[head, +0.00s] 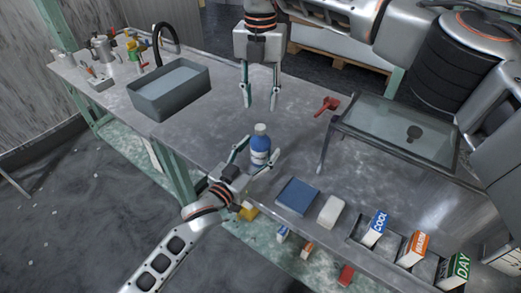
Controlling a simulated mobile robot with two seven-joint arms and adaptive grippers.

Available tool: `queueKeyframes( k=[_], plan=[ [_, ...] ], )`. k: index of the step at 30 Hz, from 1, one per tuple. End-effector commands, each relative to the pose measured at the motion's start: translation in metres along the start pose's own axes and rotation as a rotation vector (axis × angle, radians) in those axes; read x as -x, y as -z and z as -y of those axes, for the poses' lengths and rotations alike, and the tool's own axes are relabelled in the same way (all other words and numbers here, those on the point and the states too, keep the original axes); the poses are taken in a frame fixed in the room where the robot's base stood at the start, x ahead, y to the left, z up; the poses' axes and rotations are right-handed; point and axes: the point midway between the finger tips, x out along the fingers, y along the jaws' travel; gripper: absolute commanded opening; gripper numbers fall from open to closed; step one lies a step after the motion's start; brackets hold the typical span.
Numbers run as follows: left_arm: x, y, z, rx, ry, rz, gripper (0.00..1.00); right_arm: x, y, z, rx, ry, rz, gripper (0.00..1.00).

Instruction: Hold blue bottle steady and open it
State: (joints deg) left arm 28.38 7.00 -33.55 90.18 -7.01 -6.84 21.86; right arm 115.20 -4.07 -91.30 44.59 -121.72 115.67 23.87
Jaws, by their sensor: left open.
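The blue bottle (260,150) stands upright on the grey workbench, with a white label and a pale cap (260,129) on it. My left gripper (258,152) is low at the bench, with one finger on each side of the bottle. Its fingers look spread, and I cannot tell whether either touches the bottle. My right gripper (260,102) hangs above the bench behind the bottle, pointing down. Its two fingers are apart with nothing between them.
A sink (168,90) with a black tap is at the left. A red object (327,106) and a glass-topped tray (398,130) lie to the right. A blue pad (297,196), a white block (331,210) and labelled boxes (375,228) line the front edge. The bench between sink and bottle is clear.

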Motion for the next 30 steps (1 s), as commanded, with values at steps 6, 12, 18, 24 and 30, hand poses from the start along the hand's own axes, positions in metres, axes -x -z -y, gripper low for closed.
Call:
queueKeyframes(
  k=[6, 12, 18, 24, 30],
  plan=[
    [-0.0109, 0.0002, -0.0005, 0.001, -0.001, 0.0, 0.6, -0.0003, 0.0002, -0.0002, 0.001, -0.001, -0.001, 0.34],
    [-0.0111, 0.0001, -0.0005, 0.001, -0.001, 0.0, 0.6, -0.0003, 0.0002, -0.0002, 0.001, -0.001, -0.001, 0.34],
    [-0.011, 0.0, -0.0004, 0.001, -0.001, 0.0, 0.16, -0.0003, 0.0002, -0.0002, 0.001, -0.001, -0.001, 0.34],
    [-0.0109, 0.0, -0.0005, 0.001, -0.001, 0.0, 0.59, -0.0003, 0.0002, -0.0002, 0.001, -0.001, -0.001, 0.34],
    [-0.0108, 0.0, -0.0004, 0.001, 0.0, 0.0, 0.59, -0.0003, 0.0002, -0.0002, 0.001, -0.001, -0.001, 0.34]
  ],
)
